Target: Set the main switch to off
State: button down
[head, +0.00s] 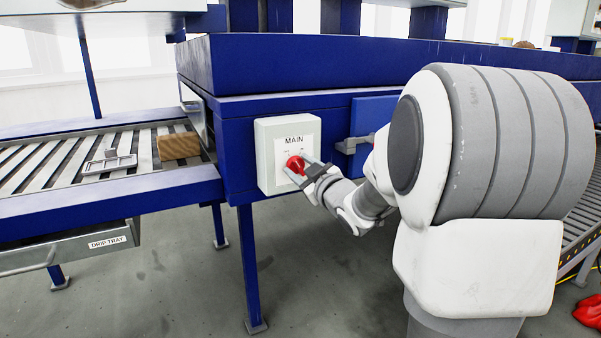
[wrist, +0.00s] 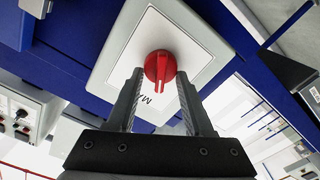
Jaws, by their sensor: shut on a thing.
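The main switch is a red rotary knob (head: 295,165) on a white box (head: 268,158) marked MAIN, fixed to the front of the blue machine frame. My gripper (head: 306,173) is at the knob, its two fingers on either side of it and shut on it. In the wrist view the red knob (wrist: 160,68) sits between the tips of my gripper (wrist: 159,82). The small position marks on the label are too small to read, so I cannot tell the knob's setting.
A slatted conveyor (head: 60,160) at the left carries a brown block (head: 179,146) and a grey metal frame (head: 109,161). A drip tray (head: 70,250) hangs below it. A blue leg (head: 249,265) stands under the box. A red object (head: 590,310) lies at the lower right.

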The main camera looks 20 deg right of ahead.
dwell(0.4)
jog(key=shift+c, duration=1.5)
grip_release()
jog(key=s+p, duration=0.1)
jog(key=s, duration=1.6)
jog(key=shift+s+d+p, duration=0.2)
jog(key=shift+d+p, duration=0.1)
jog(key=shift+p, duration=0.05)
